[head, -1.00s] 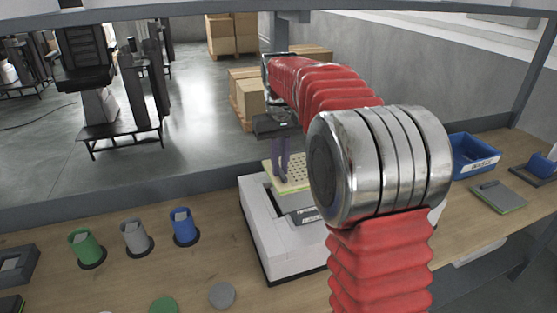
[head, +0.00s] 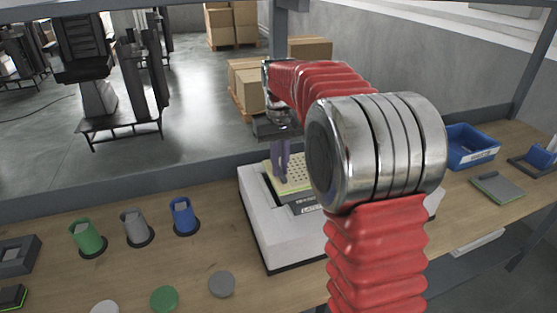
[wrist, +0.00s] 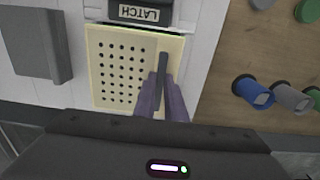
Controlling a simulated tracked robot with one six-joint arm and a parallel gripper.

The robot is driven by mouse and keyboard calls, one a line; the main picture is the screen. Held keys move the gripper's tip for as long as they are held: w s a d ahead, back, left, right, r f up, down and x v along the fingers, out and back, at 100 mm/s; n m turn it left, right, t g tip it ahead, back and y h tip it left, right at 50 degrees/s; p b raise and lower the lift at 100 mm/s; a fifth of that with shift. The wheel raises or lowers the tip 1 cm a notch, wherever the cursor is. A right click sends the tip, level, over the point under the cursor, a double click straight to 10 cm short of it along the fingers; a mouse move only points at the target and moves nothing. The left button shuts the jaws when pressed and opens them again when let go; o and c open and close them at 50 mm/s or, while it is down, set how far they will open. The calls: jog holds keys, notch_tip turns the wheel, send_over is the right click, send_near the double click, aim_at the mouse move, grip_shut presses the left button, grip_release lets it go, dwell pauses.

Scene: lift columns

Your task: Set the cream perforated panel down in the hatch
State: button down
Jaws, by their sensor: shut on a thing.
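The cream perforated panel (wrist: 121,72) has rows of dark holes, a yellow-green edge and a dark bar handle (wrist: 163,66). My gripper (wrist: 162,92) is shut on this handle with its purple fingers on both sides. In the head view the panel (head: 296,173) is at the top of a white housing (head: 259,222), below my gripper (head: 281,177). A dark latch block marked LATCH (wrist: 138,12) sits close to one panel edge.
Green (head: 87,238), grey (head: 136,228) and blue (head: 184,217) cylinders stand left of the housing on the wooden bench. Round discs (head: 222,284) lie in front. A blue bin (head: 470,148) is at the right. A grey block (wrist: 36,46) is on the housing beside the panel.

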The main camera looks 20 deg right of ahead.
aim_at(280, 170)
jog(key=shift+f, duration=1.1)
jog(key=shift+f, duration=0.55)
dwell(2.2)
jog(key=c, duration=1.7)
grip_release()
jog(key=shift+c, duration=0.2)
jog(key=shift+s, duration=0.1)
jog(key=shift+r, duration=3.5)
